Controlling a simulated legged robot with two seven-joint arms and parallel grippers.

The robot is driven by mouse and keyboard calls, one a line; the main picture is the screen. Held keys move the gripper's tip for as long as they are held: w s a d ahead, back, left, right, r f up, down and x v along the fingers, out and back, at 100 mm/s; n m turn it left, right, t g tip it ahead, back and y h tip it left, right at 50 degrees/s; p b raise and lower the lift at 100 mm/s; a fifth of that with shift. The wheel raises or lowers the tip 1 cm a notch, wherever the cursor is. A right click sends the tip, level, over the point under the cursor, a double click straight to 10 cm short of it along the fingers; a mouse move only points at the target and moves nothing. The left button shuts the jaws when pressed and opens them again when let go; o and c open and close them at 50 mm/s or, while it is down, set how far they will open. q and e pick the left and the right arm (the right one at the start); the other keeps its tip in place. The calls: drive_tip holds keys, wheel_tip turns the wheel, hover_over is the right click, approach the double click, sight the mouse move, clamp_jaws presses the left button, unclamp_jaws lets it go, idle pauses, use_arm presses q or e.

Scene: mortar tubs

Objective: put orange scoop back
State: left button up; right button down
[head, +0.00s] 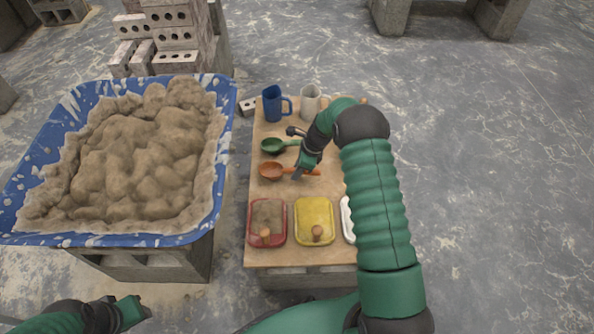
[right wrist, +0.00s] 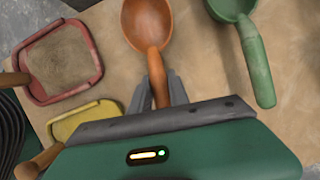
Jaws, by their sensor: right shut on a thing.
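The orange scoop (head: 271,171) is on or just above the wooden board, with its bowl to the left and its handle to the right. In the right wrist view its bowl (right wrist: 147,22) is empty and faces up. My right gripper (head: 299,172) is shut on the scoop's handle, which shows between the two fingers in the right wrist view (right wrist: 160,90). I cannot tell whether the scoop touches the board. My left gripper (head: 132,310) is at the lower left, apart from everything; its fingers are too unclear to read.
A green scoop (head: 272,146) lies just behind the orange one. A blue mug (head: 272,104) and a white mug (head: 309,103) stand at the back. Red (head: 252,240) and yellow (head: 314,205) trays are in front, beside a partly hidden white one. A blue mortar tub (head: 226,110) stands left.

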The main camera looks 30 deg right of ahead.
drive_tip(key=shift+f, duration=0.2)
idle(0.3)
drive_tip(key=c, duration=1.2)
unclamp_jaws()
drive_tip(key=shift+o, duration=0.2)
drive_tip(key=p+v, duration=0.6)
drive_tip(key=v, duration=1)
drive_tip(key=s+a+r+n+h, duration=0.2)
drive_tip(key=s+a+r+n, duration=0.2)
drive_tip(key=s+a+n, duration=0.75)
drive_tip(key=s+a+r+n+h, duration=0.1)
drive_tip(key=s+a+r+n, duration=0.3)
drive_tip(key=s+a+n, duration=0.7)
wheel_tip(320, 180, up, 25)
drive_tip(key=w+d+n+p, duration=0.1)
drive_tip(key=w+n+p, duration=0.2)
drive_tip(key=p, duration=2.3)
drive_tip(key=shift+d, duration=0.4)
